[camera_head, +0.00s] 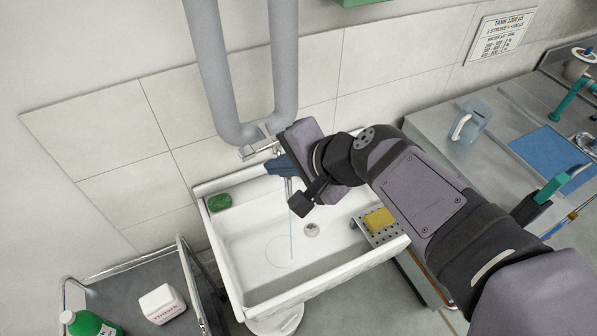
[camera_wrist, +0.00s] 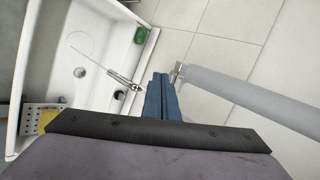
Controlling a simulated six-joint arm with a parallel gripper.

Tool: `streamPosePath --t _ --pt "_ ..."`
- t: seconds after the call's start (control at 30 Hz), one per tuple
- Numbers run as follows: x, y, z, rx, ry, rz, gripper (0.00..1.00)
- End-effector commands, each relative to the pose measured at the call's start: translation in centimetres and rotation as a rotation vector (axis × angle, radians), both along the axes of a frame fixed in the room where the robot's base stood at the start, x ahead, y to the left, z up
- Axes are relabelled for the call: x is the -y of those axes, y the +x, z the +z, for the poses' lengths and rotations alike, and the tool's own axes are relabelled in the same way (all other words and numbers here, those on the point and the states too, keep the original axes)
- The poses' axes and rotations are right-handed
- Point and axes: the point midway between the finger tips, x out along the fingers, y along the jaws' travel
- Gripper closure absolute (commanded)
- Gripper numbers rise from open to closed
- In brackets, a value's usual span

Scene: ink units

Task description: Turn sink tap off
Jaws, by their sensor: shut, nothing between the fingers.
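The white sink (camera_head: 235,270) stands against the tiled wall, and it also fills the upper left of the wrist view (camera_wrist: 60,110). A metal tap (camera_head: 257,149) sits at the sink's back edge, partly hidden by my gripper. Its thin spout (camera_wrist: 122,79) shows in the wrist view. A fine line of water (camera_head: 291,235) falls from it into the basin, with a faint ring below. My gripper (camera_head: 272,165) has blue fingers, shut and empty, beside the tap. In the wrist view the fingertips (camera_wrist: 161,77) are close to a small metal fitting (camera_wrist: 178,71); contact cannot be told.
A thick grey U-shaped pipe (camera_head: 238,130) hangs just above the tap. A green soap (camera_head: 219,202) lies on the sink's left rim, and a yellow sponge (camera_head: 379,219) lies on a perforated rack at right. A clear jug (camera_head: 470,120) stands on the right counter.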

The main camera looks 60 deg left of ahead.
Motion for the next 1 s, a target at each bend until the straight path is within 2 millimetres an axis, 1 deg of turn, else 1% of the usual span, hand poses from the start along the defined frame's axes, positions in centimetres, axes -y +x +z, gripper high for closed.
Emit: streamPosePath --t 0.03,0.1,0.2,0.4,0.5,0.7,1.0 --pt "0.9 0.2 -0.4 0.001 0.003 -0.002 1.0" --pt "1.7 0.3 1.1 0.003 0.007 0.0 1.0" --pt "3.1 0.5 2.4 0.003 0.006 -0.001 1.0" --pt "5.7 0.8 4.7 0.002 0.004 -0.001 1.0" --pt "6.6 0.9 5.6 0.001 0.003 -0.001 1.0" --pt "7.6 1.0 6.6 0.001 0.0 -0.001 1.0" --pt "7.8 1.0 6.8 0.001 -0.001 -0.001 1.0"
